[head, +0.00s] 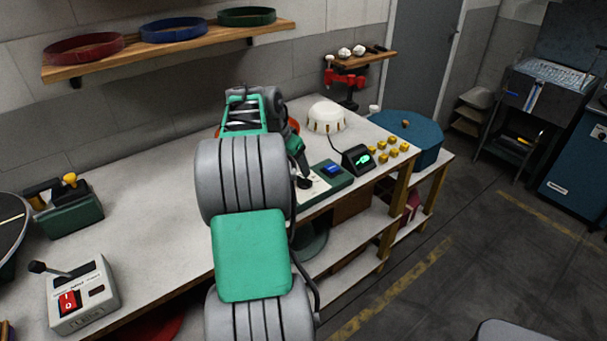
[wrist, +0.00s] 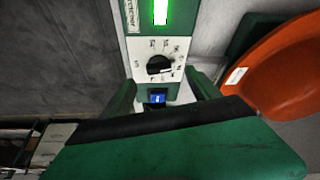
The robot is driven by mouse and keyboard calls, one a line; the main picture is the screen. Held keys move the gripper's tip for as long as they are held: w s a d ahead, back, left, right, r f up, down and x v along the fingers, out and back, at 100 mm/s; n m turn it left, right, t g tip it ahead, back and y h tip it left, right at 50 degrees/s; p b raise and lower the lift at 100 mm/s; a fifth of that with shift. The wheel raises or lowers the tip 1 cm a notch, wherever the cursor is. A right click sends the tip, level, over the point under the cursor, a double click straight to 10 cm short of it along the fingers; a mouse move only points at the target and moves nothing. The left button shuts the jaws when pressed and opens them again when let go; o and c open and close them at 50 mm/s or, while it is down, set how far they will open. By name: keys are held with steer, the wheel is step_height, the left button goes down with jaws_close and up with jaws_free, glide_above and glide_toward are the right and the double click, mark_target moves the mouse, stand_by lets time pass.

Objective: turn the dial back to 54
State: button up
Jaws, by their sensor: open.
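The dial (wrist: 159,65) is a black knob on a white face with a ring of small marks, in the upper middle of the wrist view. A pale mark shows near its right side; I cannot read the numbers. A lit green display (wrist: 160,12) sits above it and a blue switch (wrist: 157,98) below it. My gripper (wrist: 161,92) is open, with one dark green finger on each side of the blue switch, apart from the knob. In the head view my gripper (head: 303,170) is low over the left end of a green control box (head: 341,181), partly hidden by my arm.
An orange rounded thing (wrist: 280,70) with a white label is close on the right in the wrist view. The table's middle left is clear.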

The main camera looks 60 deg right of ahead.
mark_target(303, 179)
steer(key=x, duration=0.5)
steer(key=p+x, duration=0.1)
steer(key=x, duration=0.2)
steer(key=shift+s+d+r, duration=0.1)
steer(key=shift+s+d, duration=0.2)
steer(key=shift+c, duration=0.4)
steer(key=c, duration=1.3)
